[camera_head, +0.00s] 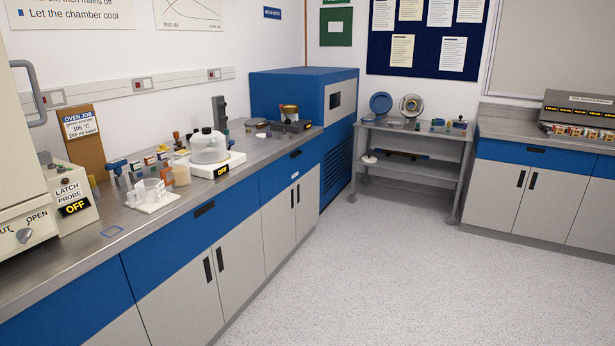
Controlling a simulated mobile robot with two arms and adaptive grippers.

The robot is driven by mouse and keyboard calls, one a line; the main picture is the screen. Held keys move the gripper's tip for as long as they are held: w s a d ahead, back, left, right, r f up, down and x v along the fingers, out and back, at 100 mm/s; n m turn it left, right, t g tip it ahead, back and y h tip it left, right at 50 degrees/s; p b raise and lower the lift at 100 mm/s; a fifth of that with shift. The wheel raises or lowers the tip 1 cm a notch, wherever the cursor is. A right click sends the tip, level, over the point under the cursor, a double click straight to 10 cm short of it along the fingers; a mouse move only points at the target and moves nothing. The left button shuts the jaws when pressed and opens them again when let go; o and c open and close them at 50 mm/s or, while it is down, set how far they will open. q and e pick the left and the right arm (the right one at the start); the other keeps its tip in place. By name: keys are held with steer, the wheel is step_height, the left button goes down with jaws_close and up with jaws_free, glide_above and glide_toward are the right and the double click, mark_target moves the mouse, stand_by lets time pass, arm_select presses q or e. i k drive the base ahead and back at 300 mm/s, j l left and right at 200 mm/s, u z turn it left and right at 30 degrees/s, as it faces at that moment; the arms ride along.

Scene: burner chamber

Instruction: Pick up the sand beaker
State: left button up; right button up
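A small beaker with tan contents that look like sand (181,174) stands upright on the left bench, between a clear beaker and a white device with a glass dome. The clear beaker (153,189) sits on a white tray (160,202) just in front of it. Neither of my grippers is in view.
The left bench (98,232) is crowded with small parts behind the beakers. A latch probe box (72,200) and oven stand nearer. A blue cabinet (303,95) closes the bench's far end. A grey shelf table (413,145) stands at the back. The speckled floor (400,260) is clear.

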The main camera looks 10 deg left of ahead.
mark_target(179, 168)
steer(key=i+l+u, duration=0.1)
steer(key=i, duration=1.55)
steer(key=i+l+u, duration=0.1)
steer(key=i+u, duration=0.35)
steer(key=i+l+u, duration=0.2)
steer(key=u, duration=0.25)
steer(key=i+l+u, duration=0.4)
